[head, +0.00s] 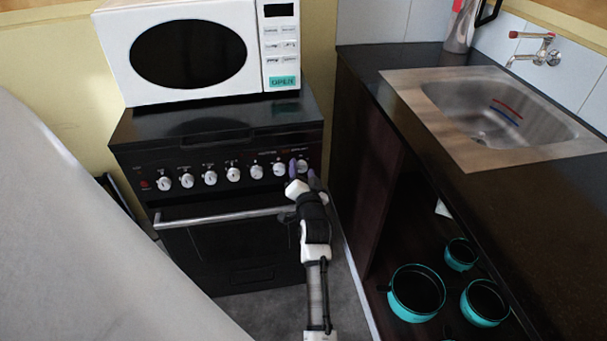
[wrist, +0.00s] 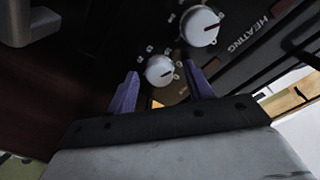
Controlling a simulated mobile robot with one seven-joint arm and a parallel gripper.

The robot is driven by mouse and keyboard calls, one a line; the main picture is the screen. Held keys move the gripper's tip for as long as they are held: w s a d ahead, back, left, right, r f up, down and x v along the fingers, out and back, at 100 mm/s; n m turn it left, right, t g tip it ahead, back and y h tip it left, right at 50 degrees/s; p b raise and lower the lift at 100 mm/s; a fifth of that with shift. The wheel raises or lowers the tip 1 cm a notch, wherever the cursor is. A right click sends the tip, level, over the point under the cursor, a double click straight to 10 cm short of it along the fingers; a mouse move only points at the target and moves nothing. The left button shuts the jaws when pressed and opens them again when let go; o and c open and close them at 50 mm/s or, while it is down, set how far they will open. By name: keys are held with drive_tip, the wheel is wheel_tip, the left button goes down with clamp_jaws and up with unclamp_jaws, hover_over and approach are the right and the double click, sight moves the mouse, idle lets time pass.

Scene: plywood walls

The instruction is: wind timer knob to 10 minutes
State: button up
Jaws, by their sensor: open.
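A row of several white knobs runs along the black front panel of the stove (head: 225,172). The rightmost knob (head: 301,165) is at my gripper (head: 302,169), with the purple fingertips in front of it. In the wrist view, a small white knob (wrist: 159,70) appears between the two spread fingers of my gripper (wrist: 160,74), with a gap to each finger. It has a dark pointer mark and small markings around it. I cannot read a timer label. A larger-looking white knob (wrist: 200,26) sits beside it, near the word HEATING.
A white microwave (head: 190,50) stands on the stove. The oven handle (head: 220,218) runs below the knobs, left of my arm. A dark counter (head: 440,120) with a sink (head: 490,108) stands close on the right, with teal pots (head: 417,292) below.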

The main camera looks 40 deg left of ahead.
drive_tip(key=b+v, duration=0.2)
drive_tip(key=v, duration=1.2)
drive_tip(key=shift+w, duration=0.1)
drive_tip(key=w+d+f+n+t+h+p, duration=0.1)
drive_tip(key=w+d+n+t+p, duration=0.1)
drive_tip(key=w+d+t, duration=0.3)
drive_tip(key=s+a+f+n+g+y+p, duration=0.2)
drive_tip(key=a+f+n+g+y, duration=0.4)
drive_tip(key=n, duration=0.4)
drive_tip(key=shift+t+y, duration=0.3)
drive_tip(key=shift+t, duration=0.2)
drive_tip(key=x, duration=0.8)
drive_tip(key=r+x, duration=0.1)
drive_tip(key=x, duration=0.3)
drive_tip(key=shift+w+d+r+p, duration=0.1)
drive_tip(key=shift+w+r+p, duration=0.1)
drive_tip(key=shift+w+p, duration=0.15)
drive_tip(key=c, duration=1)
